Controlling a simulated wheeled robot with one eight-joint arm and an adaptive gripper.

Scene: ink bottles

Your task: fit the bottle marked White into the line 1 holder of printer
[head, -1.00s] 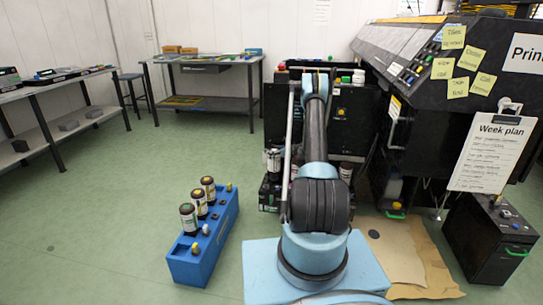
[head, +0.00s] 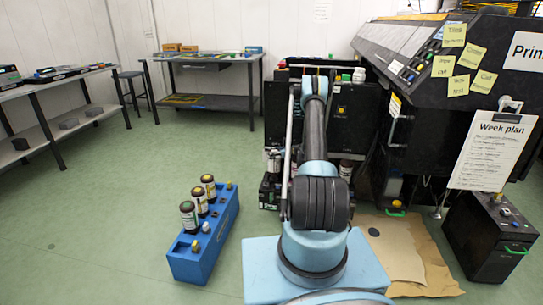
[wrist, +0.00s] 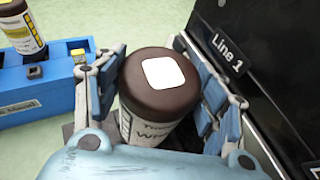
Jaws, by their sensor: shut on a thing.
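In the wrist view, a bottle (wrist: 148,104) with a brown cap and a white square on top stands between my fingers. Its pale label is partly readable and appears to start with "W". My gripper (wrist: 158,88) is shut on the bottle, with blue-padded fingers on both sides. A "Line 1" sign (wrist: 228,55) is on a black printer panel (wrist: 265,75) just right of the gripper. The holder opening itself cannot be made out. In the head view my own arm hides the gripper and the held bottle.
A blue crate (head: 188,264) with several bottles stands on the floor left of my base; it also shows in the wrist view (wrist: 30,100). A black box (head: 490,240) and a cardboard sheet (head: 400,255) lie to the right. Green floor at left is clear.

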